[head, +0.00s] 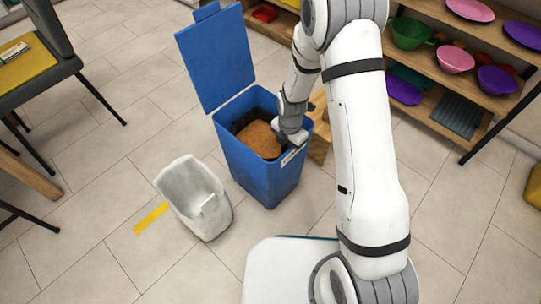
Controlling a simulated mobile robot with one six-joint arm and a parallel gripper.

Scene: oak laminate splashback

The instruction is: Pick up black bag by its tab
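A blue bin (262,178) stands upright on the floor near the middle of the head view. Its lid (215,58) is swung open toward the back left. A black bag (247,114) lines the inside of the bin, with brown contents (260,139) in it. The bag's tab cannot be made out. My gripper (290,141) is low at the right side of the bin's opening, by the rim. The fingers are too small and partly hidden to tell whether they are open, shut or touching the bag.
A pale grey open container (188,190) stands left of the bin, next to a yellow floor strip (151,218). A wooden object (320,128) is close behind the bin's right side. Shelves with bowls (455,59) stand back right; a chair (50,60) is at left.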

